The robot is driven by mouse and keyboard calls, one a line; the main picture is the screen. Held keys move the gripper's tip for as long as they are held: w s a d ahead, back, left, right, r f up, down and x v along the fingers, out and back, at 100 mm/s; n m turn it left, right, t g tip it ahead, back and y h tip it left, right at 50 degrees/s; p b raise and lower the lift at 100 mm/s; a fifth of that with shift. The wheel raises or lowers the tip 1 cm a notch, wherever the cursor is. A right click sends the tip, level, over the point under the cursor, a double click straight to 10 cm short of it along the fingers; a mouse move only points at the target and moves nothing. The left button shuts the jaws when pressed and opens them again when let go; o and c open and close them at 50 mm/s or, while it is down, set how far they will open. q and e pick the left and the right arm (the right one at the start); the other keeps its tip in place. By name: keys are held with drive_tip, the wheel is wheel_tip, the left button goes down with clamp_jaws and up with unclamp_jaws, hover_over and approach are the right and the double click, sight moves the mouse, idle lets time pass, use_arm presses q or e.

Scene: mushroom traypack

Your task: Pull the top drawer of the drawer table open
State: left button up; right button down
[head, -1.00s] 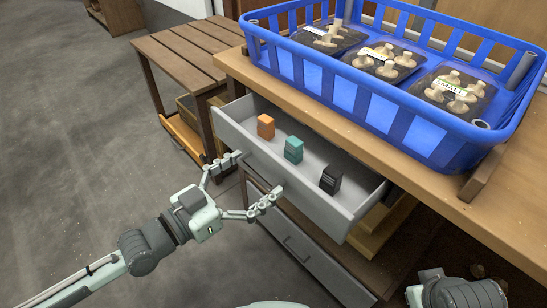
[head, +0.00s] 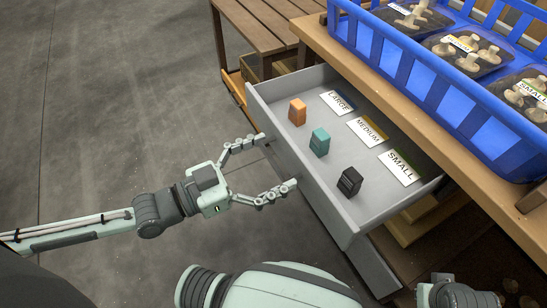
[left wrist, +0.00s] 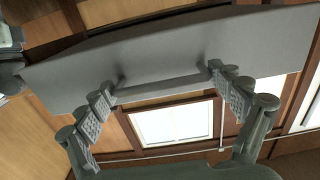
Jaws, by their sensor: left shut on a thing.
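The top drawer (head: 325,205) of the drawer table is a grey box, pulled well out from under the wooden top. Its inside shows orange, teal and black blocks and several labelled cards. My left gripper (head: 279,161) is at the drawer's front. In the left wrist view its two fingers press on either end of the grey bar handle (left wrist: 165,88), shut on it lengthwise. The drawer front (left wrist: 170,50) also fills the upper part of that view. My right gripper is not seen; only part of my right arm shows at the bottom right of the head view.
A blue crate (head: 465,112) with mushroom trays stands on the wooden tabletop (head: 350,60). A slatted wooden table (head: 250,25) stands beyond the drawer. Another grey drawer (head: 372,268) is below the top one. Grey floor at left is clear.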

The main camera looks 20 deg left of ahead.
use_arm(q)
drive_tip(key=o, duration=1.4)
drive_tip(key=shift+c, duration=0.2)
drive_tip(key=v, duration=1.2)
drive_tip(key=w+a+f+n+g+y, duration=0.1)
drive_tip(key=w+a+f+g+y, duration=0.15)
drive_tip(key=f+y, duration=0.4)
drive_tip(key=w+a+f+n+g+y, duration=0.1)
drive_tip(key=w+f+y, duration=0.2)
drive_tip(key=f, duration=0.7)
drive_tip(key=s+a+f+n+g+y+p, duration=0.1)
drive_tip(key=s+a+f+n+g+y, duration=0.3)
drive_tip(key=f, duration=0.4)
drive_tip(key=shift+s+f+n+g+y, duration=0.35)
drive_tip(key=shift+s+n+g, duration=0.35)
drive_tip(key=shift+s+g, duration=0.5)
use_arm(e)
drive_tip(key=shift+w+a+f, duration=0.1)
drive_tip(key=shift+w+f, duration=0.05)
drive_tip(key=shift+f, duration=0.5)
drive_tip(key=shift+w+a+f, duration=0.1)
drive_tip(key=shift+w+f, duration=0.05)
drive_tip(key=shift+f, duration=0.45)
